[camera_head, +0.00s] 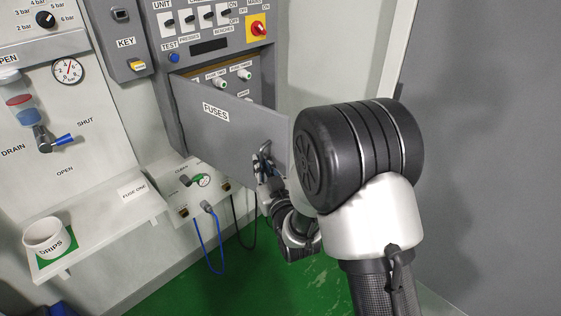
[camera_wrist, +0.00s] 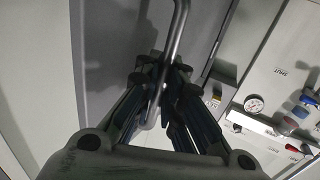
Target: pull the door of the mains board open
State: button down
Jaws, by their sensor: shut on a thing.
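The mains board (camera_head: 205,75) is a grey cabinet on the wall in the head view. Its door (camera_head: 235,125), a grey panel marked FUSES, stands partly open, swung out from its left side. Several white fuse holders show in the gap above it. A metal bar handle (camera_head: 264,150) is on the door's face near its right end. My gripper (camera_head: 263,170) is shut on this handle. In the wrist view the handle (camera_wrist: 178,35) runs between the two fingers (camera_wrist: 160,78).
A key box (camera_head: 126,45) is left of the board. A small shelf panel with a blue cable (camera_head: 218,240) sits below it. A drain panel with a gauge (camera_head: 68,70) and a white drips cup (camera_head: 50,238) are at left. Green floor below looks clear.

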jog(key=s+a+m+t+h, duration=0.1)
jog(key=s+a+m+h, duration=0.4)
jog(key=s+a, duration=0.5)
jog(key=shift+s+a+f+h, duration=0.15)
jog(key=shift+s+a+h, duration=0.2)
jog(key=shift+a+h, duration=1.5)
jog(key=shift+a+y, duration=0.45)
jog(key=c, duration=2)
grip_release()
jog(key=shift+s, duration=0.1)
jog(key=s+a, duration=0.1)
jog(key=s, duration=1)
jog(key=shift+s, duration=0.4)
